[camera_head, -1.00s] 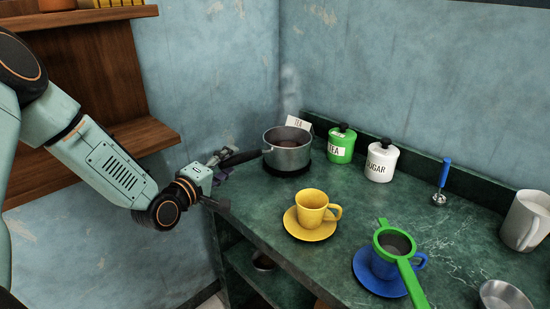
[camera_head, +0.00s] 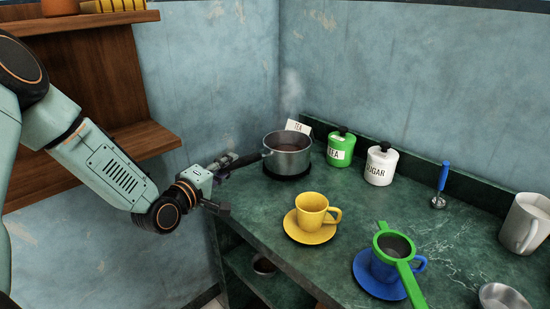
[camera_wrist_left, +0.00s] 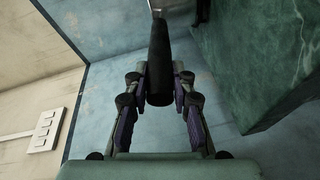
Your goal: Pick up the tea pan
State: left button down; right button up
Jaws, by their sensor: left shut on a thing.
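The tea pan (camera_head: 288,154) is a grey metal pot with brown liquid inside and steam above it. It is at the back left of the green counter, over a dark round hotplate (camera_head: 287,174), with a "TEA" card (camera_head: 298,127) behind it. Its black handle (camera_head: 245,158) points left past the counter edge. My left gripper (camera_head: 222,163) is shut on the handle's end. In the left wrist view the handle (camera_wrist_left: 160,60) lies between the two fingers (camera_wrist_left: 160,90). I cannot tell whether the pan is clear of the hotplate. My right gripper is not in view.
A green tea jar (camera_head: 340,150) and a white sugar jar (camera_head: 380,166) stand right of the pan. A yellow cup (camera_head: 311,211) on its saucer is in front. A blue cup (camera_head: 385,268) with a green strainer (camera_head: 396,246) is farther right. Wooden shelves (camera_head: 90,80) are at left.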

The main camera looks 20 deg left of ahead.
pick_arm(q)
notch_tip(320, 180, up, 10)
jog(key=p, duration=0.3)
jog(key=shift+f+p, duration=0.15)
jog(key=shift+p, duration=0.15)
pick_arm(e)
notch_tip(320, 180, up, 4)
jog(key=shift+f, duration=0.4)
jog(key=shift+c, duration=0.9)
pick_arm(q)
jog(key=shift+a, duration=0.1)
